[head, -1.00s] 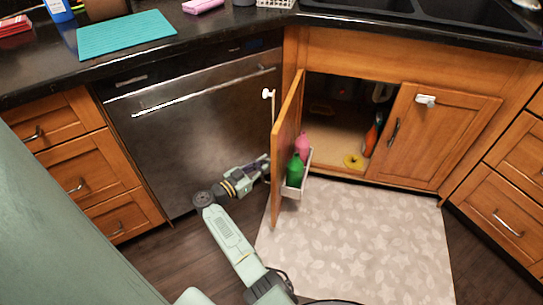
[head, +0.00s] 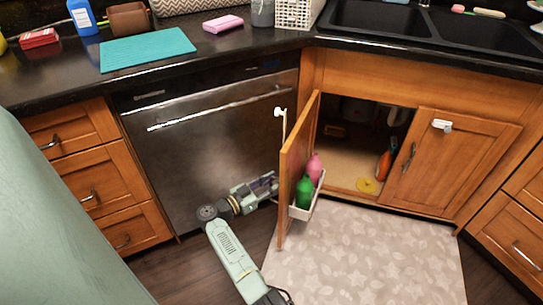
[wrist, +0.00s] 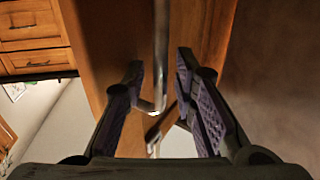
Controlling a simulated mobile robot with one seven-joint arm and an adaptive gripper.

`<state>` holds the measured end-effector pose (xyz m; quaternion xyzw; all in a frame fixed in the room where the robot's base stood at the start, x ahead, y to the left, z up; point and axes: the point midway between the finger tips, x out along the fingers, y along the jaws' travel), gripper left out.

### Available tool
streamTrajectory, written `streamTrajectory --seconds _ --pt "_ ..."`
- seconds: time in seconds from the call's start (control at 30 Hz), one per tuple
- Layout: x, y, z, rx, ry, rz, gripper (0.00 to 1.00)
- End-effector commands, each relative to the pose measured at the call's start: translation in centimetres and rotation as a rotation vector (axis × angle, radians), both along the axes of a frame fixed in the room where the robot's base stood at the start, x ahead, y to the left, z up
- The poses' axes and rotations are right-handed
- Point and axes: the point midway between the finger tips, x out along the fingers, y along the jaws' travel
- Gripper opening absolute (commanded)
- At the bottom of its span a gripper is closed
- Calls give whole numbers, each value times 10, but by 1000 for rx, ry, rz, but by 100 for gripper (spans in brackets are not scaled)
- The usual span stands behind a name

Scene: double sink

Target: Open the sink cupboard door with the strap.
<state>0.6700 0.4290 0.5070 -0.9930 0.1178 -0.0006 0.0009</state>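The left sink cupboard door (head: 297,175) stands swung out, open, in the head view. A white strap piece (head: 280,112) with a knob sits at its upper outer edge, a thin strap hanging below it. My gripper (head: 276,183) is at the outer face of this door, low down. In the wrist view my gripper (wrist: 160,75) is open, its two purple-padded fingers on either side of the door's metal handle (wrist: 161,45). The wooden door (wrist: 205,30) fills the view behind the handle. Whether the pads touch the handle is unclear.
The right cupboard door (head: 450,165) is shut, with a white latch piece (head: 442,125). A rack with green (head: 304,191) and pink (head: 314,166) bottles hangs inside the open door. The dishwasher (head: 215,150) is left of it. A patterned mat (head: 370,255) covers the floor in front.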

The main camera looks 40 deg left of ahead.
Motion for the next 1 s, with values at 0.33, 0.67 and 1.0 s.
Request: streamTrajectory --seconds 0.33,0.67,1.0 --pt "-2 0 -1 -1 1 0 30" --pt "-55 14 -1 0 1 6 30" --pt "-110 26 -1 0 1 1 30"
